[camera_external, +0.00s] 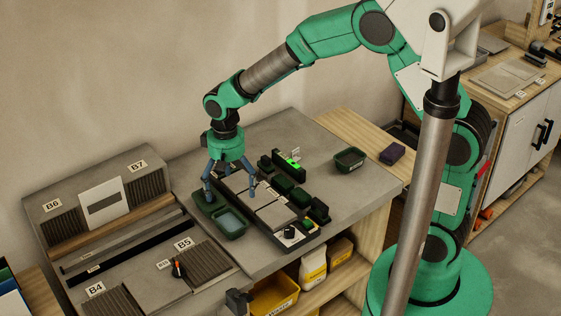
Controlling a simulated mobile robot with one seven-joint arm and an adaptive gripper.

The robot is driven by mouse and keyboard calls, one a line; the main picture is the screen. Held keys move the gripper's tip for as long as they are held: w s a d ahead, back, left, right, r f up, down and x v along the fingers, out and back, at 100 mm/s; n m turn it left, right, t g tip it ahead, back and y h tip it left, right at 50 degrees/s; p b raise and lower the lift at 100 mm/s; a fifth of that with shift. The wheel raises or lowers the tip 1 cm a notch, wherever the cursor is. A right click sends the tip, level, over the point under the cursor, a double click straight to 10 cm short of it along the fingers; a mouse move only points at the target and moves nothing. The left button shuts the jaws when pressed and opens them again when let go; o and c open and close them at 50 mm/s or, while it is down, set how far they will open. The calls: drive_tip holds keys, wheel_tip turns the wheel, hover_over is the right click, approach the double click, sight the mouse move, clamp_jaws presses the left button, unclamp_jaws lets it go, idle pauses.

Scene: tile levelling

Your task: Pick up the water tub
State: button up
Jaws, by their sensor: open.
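A small dark green tub with pale blue-grey contents, which looks like the water tub (231,224), sits on the grey worktop near its left side. My gripper (230,187) points down with its blue fingers spread. It is open and holds nothing that I can see. In the picture its fingertips are just above and behind the tub. I cannot tell the exact height or whether a finger touches anything.
Flat grey tiles (273,214) lie right of the tub, with green-black blocks (299,197) beside them. A slatted rack (150,185) stands left. The worktop's right part is clear.

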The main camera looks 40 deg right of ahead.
drive_tip(key=shift+f, duration=0.1)
drive_tip(key=b, duration=0.1)
hover_over(234, 227)
wheel_tip(234, 227, down, 8)
drive_tip(key=shift+w+a+f, duration=0.1)
drive_tip(key=shift+f, duration=0.1)
idle(0.4)
drive_tip(key=shift+f+b, duration=0.9)
drive_tip(key=shift+f, duration=1.7)
drive_tip(key=shift+c, duration=0.2)
drive_tip(key=c, duration=1.3)
